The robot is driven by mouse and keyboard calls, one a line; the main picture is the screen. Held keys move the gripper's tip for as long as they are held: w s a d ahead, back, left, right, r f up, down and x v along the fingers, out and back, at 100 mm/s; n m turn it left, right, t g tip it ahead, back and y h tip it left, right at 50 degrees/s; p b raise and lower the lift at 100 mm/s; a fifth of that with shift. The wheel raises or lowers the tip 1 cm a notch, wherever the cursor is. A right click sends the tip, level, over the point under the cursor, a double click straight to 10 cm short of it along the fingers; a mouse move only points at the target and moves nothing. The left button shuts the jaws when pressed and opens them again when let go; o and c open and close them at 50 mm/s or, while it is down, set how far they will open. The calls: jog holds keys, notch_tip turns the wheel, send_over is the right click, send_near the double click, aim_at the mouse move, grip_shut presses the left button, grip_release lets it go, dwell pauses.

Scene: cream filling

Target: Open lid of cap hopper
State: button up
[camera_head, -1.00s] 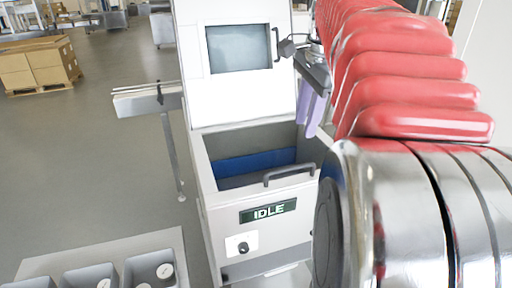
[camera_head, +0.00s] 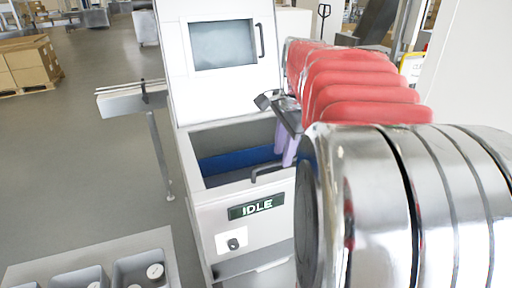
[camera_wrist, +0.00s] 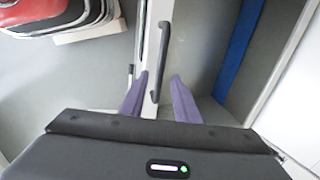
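The white machine (camera_head: 212,215) bears a sign reading IDLE. Its open-topped bin (camera_head: 235,135) shows a blue strip (camera_head: 235,160) inside. A dark bar handle (camera_head: 268,168) sits on the bin's front rim; it also shows in the wrist view (camera_wrist: 161,60). An upright white panel (camera_head: 176,60) with a grey window and its own side handle stands behind the bin; I cannot tell whether it is the lid. My gripper (camera_head: 286,148) is low at the bin's right. In the wrist view its purple fingers (camera_wrist: 160,78) are apart, either side of the white rim, beside the handle's end. Contact is unclear.
A grey conveyor-like rail (camera_head: 120,102) on a leg stands left of the machine. A tray of grey compartments (camera_head: 100,250) holding round white items is at bottom left. Cardboard boxes (camera_head: 28,65) are at far left.

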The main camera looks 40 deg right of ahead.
jog(key=shift+w+f, duration=0.2)
jog(key=shift+f, duration=0.75)
grip_shut()
